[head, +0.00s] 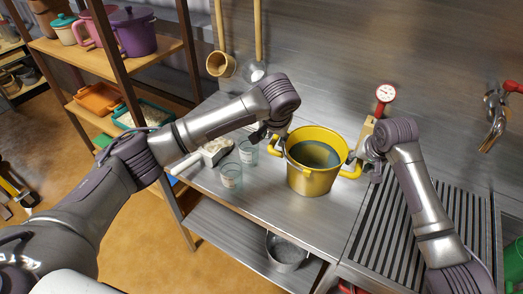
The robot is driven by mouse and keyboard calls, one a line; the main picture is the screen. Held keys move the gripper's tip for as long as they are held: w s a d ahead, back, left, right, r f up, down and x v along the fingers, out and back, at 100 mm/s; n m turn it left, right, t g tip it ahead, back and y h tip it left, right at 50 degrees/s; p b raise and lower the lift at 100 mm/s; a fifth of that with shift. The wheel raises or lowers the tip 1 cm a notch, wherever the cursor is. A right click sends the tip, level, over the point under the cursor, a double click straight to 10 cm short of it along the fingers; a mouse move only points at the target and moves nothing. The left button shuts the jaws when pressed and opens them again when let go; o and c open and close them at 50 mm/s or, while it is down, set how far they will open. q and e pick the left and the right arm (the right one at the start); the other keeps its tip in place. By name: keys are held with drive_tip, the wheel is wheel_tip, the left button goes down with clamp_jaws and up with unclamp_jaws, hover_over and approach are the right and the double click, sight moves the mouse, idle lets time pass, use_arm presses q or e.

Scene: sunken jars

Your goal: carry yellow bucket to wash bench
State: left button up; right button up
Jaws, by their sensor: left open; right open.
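The yellow bucket (309,181) stands upright on a steel bench (297,219), with dark grey-green contents inside. It has a yellow handle on each side. My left gripper (267,136) is open at the bucket's left handle; its fingers are small and partly hidden by the wrist, so contact cannot be told. My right gripper (371,168) is open close to the right handle (350,171); I cannot tell whether the handle lies between its fingers. A ribbed draining surface (390,225) lies to the right, under a wall tap (495,112); which part is the wash bench is unclear.
Two glass jars (231,176) and a pale scoop-like item (214,152) stand left of the bucket. A metal pot (285,252) sits on the lower shelf. A wooden rack (165,56) holds pots at left.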

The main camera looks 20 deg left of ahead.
drive_tip(key=shift+r, duration=0.1)
use_arm(q)
drive_tip(key=v, duration=0.5)
drive_tip(key=shift+s+r, duration=0.1)
drive_tip(key=shift+r, duration=0.2)
use_arm(e)
drive_tip(key=v, duration=1.2)
drive_tip(key=shift+d, duration=0.1)
